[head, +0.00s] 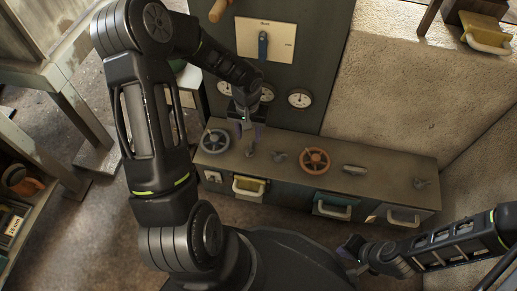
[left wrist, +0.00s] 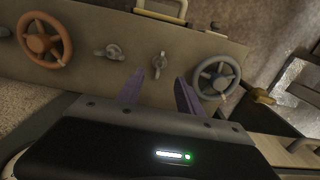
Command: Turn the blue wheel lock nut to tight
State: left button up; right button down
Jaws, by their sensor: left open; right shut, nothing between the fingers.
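The grey-blue wheel (head: 215,140) lies at the left end of the bench top; it also shows in the left wrist view (left wrist: 217,78). A small grey winged nut (head: 250,151) stands just right of it in the head view, and also shows in the left wrist view (left wrist: 158,64). My left gripper (head: 248,128) is open and empty above the bench near this nut. Its purple fingers (left wrist: 160,97) are apart, and the nut appears beyond the gap between them. My right gripper (head: 352,248) is shut and empty, low in front of the bench.
A second winged nut (head: 280,157) stands beside the orange wheel (head: 315,160). A pale handle (head: 354,170) and another grey fitting (head: 420,184) are further right on the bench. A panel with gauges (head: 299,98) and a blue-handled lever (head: 263,45) rises behind. Drawer handles (head: 332,211) jut from the front.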

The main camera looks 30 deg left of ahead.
aim_at(250, 150)
pick_arm(q)
notch_tip(250, 150, down, 8)
jog(key=b, duration=0.3)
jog(key=shift+d, duration=0.1)
jog(key=shift+r, duration=0.1)
jog(key=shift+c, duration=0.2)
grip_shut()
dwell(0.4)
